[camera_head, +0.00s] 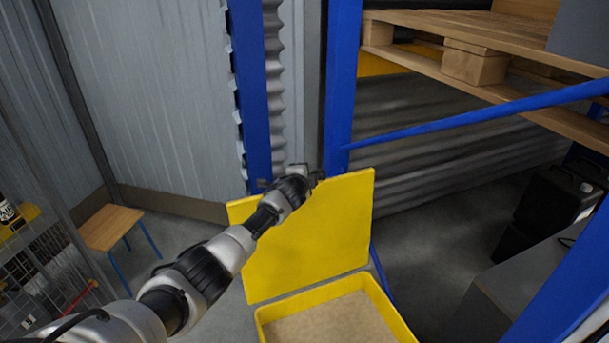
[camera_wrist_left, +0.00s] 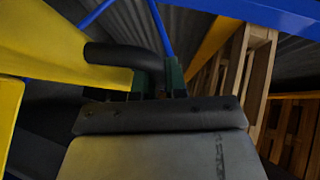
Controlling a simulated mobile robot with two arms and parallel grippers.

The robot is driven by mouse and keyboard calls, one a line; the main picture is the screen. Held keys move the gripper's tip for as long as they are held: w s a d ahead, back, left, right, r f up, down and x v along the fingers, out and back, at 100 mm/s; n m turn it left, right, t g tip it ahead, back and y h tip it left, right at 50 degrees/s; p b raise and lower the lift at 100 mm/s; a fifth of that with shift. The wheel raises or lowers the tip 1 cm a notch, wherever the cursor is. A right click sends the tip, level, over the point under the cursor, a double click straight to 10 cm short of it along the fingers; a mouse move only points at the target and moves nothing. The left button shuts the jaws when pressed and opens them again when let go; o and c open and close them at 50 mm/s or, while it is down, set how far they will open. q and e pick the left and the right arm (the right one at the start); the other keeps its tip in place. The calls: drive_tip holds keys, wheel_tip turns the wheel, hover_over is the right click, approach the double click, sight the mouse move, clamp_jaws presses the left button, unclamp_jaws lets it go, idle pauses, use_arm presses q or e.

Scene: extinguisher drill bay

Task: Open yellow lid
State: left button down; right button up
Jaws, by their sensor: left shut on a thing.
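The yellow lid (camera_head: 325,235) stands raised, steeply tilted, behind the yellow box (camera_head: 318,291). The box is open at the top and light brown, sand-like material (camera_head: 335,323) shows inside. My left arm reaches across the lid, and my left gripper (camera_head: 316,178) is at its upper edge, partly hidden by the wrist. In the left wrist view, the gripper (camera_wrist_left: 158,82) is shut on a black bar-like handle (camera_wrist_left: 122,58) attached to the yellow lid (camera_wrist_left: 50,45). My right gripper is not in view.
Blue rack posts (camera_head: 342,85) and a blue diagonal brace (camera_head: 480,113) stand close behind the lid. Wooden pallets (camera_head: 470,62) lie on the rack at upper right. A small wooden stool (camera_head: 110,226) stands at left. Dark containers (camera_head: 550,203) and a grey box (camera_head: 525,280) are at right.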

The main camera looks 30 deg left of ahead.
use_arm(q)
drive_tip(key=c, duration=1.2)
unclamp_jaws()
drive_tip(key=shift+o, duration=0.2)
drive_tip(key=shift+s+d+r, duration=0.1)
drive_tip(key=shift+s+r, duration=0.05)
drive_tip(key=shift+s, duration=0.35)
drive_tip(key=v, duration=0.9)
drive_tip(key=shift+s, duration=0.35)
